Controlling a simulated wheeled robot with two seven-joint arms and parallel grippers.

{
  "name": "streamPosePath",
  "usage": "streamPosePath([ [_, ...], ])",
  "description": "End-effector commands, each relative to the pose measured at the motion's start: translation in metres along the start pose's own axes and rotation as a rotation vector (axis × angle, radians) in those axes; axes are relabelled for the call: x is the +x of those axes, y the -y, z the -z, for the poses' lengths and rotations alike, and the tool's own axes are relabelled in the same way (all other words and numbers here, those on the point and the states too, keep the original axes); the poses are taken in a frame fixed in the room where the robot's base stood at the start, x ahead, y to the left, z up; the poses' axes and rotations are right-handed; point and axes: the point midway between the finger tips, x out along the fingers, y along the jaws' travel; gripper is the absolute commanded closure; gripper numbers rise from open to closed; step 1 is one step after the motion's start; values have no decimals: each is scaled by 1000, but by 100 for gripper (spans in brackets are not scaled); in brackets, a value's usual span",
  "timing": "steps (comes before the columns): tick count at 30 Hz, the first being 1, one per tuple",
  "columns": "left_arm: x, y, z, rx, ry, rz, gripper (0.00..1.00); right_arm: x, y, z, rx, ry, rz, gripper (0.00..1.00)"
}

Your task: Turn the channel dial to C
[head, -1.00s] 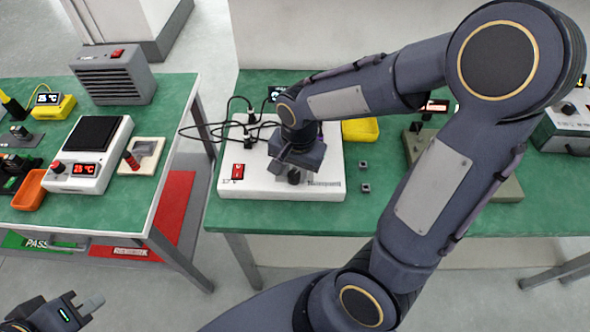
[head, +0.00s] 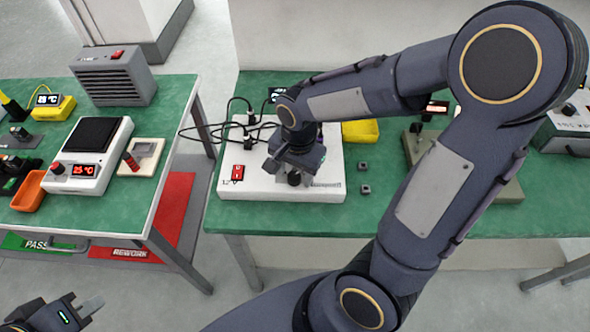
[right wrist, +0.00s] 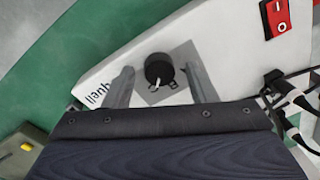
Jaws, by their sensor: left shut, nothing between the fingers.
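The black round dial (right wrist: 159,69) stands on a grey plate on the white box (head: 232,186) on the right bench. Small marks show beside it, but I cannot read its setting. My right gripper (right wrist: 158,73) is open, with one finger on each side of the dial; a gap shows on both sides. In the head view the right gripper (head: 294,172) is over the front part of the box and partly hides the dial (head: 294,179). My left gripper (head: 91,306) is shut and empty at the lower left, away from the benches.
A red switch (head: 238,172) is at the box's front left, and black cables (head: 222,128) run into its back left. My right arm covers much of the right bench.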

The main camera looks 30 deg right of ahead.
Motion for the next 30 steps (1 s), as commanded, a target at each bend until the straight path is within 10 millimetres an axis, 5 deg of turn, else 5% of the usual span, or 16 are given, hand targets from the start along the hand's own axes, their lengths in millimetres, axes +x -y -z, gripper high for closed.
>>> streamPosePath([
  [9, -1, 0, 0, 0, 0, 0, 100, -4, 0, 0, -1, 0, 0, 49],
  [21, -7, -3, 4, 0, 0, 0, 100, -65, 1, 0, -1, -1, 3, 49],
  [30, -8, -4, 4, 0, 0, 0, 100, -78, 0, 0, -1, 1, -1, 49],
])
